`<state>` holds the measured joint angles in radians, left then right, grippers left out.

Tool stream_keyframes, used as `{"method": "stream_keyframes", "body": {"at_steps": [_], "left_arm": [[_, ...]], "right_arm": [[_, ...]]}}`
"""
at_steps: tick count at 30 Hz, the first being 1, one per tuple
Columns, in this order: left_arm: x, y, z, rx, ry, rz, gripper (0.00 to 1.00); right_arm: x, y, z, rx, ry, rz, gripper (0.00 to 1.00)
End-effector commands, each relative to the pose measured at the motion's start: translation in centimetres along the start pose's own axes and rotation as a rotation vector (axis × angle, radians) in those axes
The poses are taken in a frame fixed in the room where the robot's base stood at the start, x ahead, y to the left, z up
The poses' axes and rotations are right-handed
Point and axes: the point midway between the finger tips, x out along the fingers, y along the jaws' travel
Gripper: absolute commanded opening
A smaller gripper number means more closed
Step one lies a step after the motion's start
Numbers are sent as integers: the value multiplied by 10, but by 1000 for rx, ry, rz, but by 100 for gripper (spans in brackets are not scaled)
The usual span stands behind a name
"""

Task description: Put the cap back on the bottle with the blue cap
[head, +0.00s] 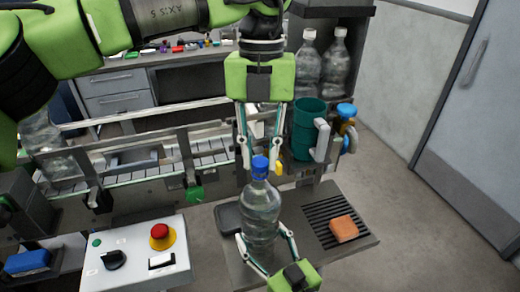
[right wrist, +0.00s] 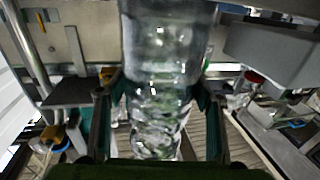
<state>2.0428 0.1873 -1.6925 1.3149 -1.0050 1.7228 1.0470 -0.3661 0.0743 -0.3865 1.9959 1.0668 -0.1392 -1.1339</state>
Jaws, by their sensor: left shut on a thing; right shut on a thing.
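A clear bottle (head: 261,212) stands upright near the front of the grey shelf. My right gripper (head: 264,238) is shut on its body from the front, one finger on each side. In the right wrist view the bottle (right wrist: 160,75) fills the space between the fingers of my right gripper (right wrist: 158,98). The blue cap (head: 260,164) is at the top of the bottle's neck and looks upright. My left gripper (head: 261,162) points down from above, shut on the cap. Whether the cap is seated on the thread cannot be seen.
An orange sponge (head: 344,229) lies on the black drain grille (head: 330,218) to the right. A teal cup (head: 306,128) and a blue-lidded container (head: 345,118) stand behind. A control box with a red button (head: 162,237) is at the left, before the conveyor (head: 150,172).

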Motion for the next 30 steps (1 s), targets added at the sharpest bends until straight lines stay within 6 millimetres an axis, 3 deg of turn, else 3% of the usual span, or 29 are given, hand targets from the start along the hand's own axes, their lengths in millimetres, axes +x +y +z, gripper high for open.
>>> {"method": "stream_keyframes", "body": {"at_steps": [10, 11, 14, 17, 30], "left_arm": [[7, 0, 1, 1, 1, 0, 12], [7, 0, 1, 1, 1, 0, 12], [7, 0, 1, 37, 0, 4, 12], [7, -1, 0, 164, 1, 20, 12], [8, -2, -1, 1117, 2, 140, 12]], "right_arm": [[0, 0, 0, 0, 0, 0, 22], [0, 0, 0, 0, 0, 0, 0], [0, 0, 0, 0, -1, 0, 0], [0, 0, 0, 0, -1, 0, 0], [0, 0, 0, 0, -1, 0, 0]]}}
